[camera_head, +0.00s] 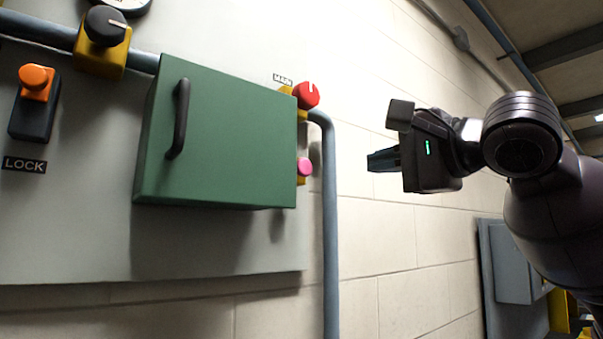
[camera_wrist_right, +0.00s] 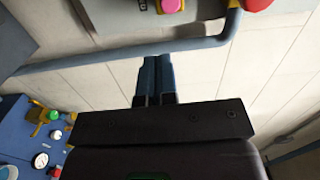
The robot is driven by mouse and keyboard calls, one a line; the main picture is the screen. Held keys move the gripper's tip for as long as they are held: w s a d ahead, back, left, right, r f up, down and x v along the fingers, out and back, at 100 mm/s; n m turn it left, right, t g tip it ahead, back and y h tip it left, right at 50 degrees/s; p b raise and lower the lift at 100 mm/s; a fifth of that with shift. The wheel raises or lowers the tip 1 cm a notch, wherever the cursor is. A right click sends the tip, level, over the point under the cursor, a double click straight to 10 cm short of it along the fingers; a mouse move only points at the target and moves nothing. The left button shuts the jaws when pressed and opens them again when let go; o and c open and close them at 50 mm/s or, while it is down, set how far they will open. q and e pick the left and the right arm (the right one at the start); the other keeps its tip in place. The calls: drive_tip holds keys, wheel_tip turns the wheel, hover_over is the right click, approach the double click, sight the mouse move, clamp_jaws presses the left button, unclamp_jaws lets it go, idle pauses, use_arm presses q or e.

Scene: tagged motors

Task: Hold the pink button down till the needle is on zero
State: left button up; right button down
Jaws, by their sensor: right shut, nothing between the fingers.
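The pink button (camera_head: 304,167) sits on a small yellow mount at the right side of the green box (camera_head: 222,145), below a red knob. It also shows at the top of the right wrist view (camera_wrist_right: 171,5). My right gripper (camera_head: 372,160) is shut and empty, to the right of the pink button and apart from it. In the right wrist view its two fingertips (camera_wrist_right: 158,62) lie together, below the grey-blue pipe. A dial (camera_head: 126,4) is cut off at the top edge, and its needle cannot be read. My left gripper is not in view.
A red knob (camera_head: 306,95) marked MAIN is above the pink button. A grey-blue pipe (camera_head: 330,225) runs down between button and gripper.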

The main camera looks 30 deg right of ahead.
sight(307, 168)
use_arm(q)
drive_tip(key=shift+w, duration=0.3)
use_arm(e)
drive_tip(key=shift+s+a+r+m, duration=0.25)
drive_tip(key=shift+s+r+m, duration=0.05)
drive_tip(key=shift+s+r, duration=0.4)
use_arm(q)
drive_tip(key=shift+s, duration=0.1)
use_arm(e)
drive_tip(key=shift+s, duration=0.1)
drive_tip(key=w, duration=0.4)
drive_tip(key=w+a+p, duration=0.1)
drive_tip(key=w, duration=0.3)
drive_tip(key=w+p, duration=0.1)
drive_tip(key=w, duration=0.4)
drive_tip(key=shift+a+r, duration=0.25)
drive_tip(key=shift+a, duration=0.1)
drive_tip(key=shift+w, duration=0.45)
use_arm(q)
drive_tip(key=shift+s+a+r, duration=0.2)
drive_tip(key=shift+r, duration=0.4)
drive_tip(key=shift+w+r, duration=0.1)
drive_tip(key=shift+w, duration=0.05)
use_arm(e)
drive_tip(key=shift+w, duration=0.1)
